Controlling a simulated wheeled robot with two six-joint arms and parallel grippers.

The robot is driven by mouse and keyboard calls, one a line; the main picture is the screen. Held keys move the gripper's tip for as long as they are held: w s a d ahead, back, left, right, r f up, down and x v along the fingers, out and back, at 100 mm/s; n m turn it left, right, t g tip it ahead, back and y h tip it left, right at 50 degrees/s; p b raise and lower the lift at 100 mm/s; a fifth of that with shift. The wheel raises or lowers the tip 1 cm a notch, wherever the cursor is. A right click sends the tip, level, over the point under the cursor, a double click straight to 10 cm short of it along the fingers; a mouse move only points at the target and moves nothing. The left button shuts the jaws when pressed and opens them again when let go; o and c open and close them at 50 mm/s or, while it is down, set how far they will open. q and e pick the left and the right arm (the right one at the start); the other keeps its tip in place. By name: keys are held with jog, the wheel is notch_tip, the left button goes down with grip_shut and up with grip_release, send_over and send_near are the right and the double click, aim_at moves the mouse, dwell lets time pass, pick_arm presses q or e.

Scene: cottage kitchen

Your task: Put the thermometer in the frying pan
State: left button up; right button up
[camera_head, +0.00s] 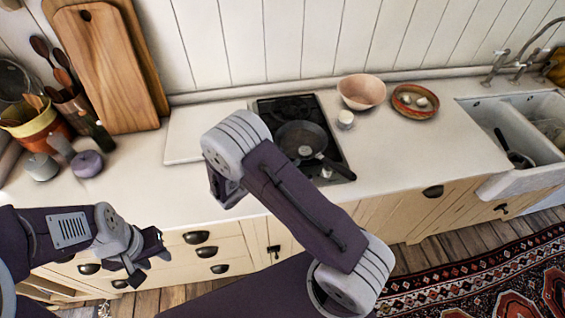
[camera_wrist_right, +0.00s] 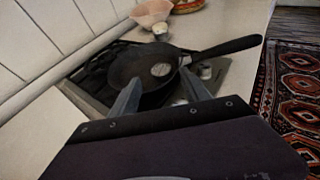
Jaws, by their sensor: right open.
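The black frying pan (camera_head: 312,133) stands on the dark stovetop, its handle pointing to the lower right. It also shows in the right wrist view (camera_wrist_right: 122,70). A small round pale disc, which looks like the thermometer (camera_head: 305,151), lies inside the pan; it also shows in the right wrist view (camera_wrist_right: 160,70). My right gripper (camera_wrist_right: 160,86) is open and empty, its two fingers apart at the near side of the pan. In the head view its fingers are hidden by my arm. My left gripper (camera_head: 147,262) hangs in front of the drawers, away from the pan.
A pink bowl (camera_head: 362,91), a small white jar (camera_head: 345,119) and a patterned bowl (camera_head: 414,101) stand right of the stove (camera_head: 280,106). A white board (camera_head: 195,133) lies left of it. Utensils and pots crowd the far left. The sink (camera_head: 505,122) is at right.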

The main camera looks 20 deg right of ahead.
jog(key=s+d+m+g+y, duration=0.2)
jog(key=s+m+g+y, duration=0.2)
jog(key=s+m+g, duration=0.6)
jog(key=s+a+r+m+t+y, duration=0.2)
jog(key=s+a+m+t+y, duration=0.3)
jog(key=m, duration=0.8)
jog(key=s+a+y, duration=0.2)
jog(key=a+y, duration=0.1)
jog(key=shift+r+m+y, duration=0.2)
jog(key=shift+m+y, duration=0.1)
jog(key=shift+y, duration=0.1)
jog(key=shift+s+d, duration=0.1)
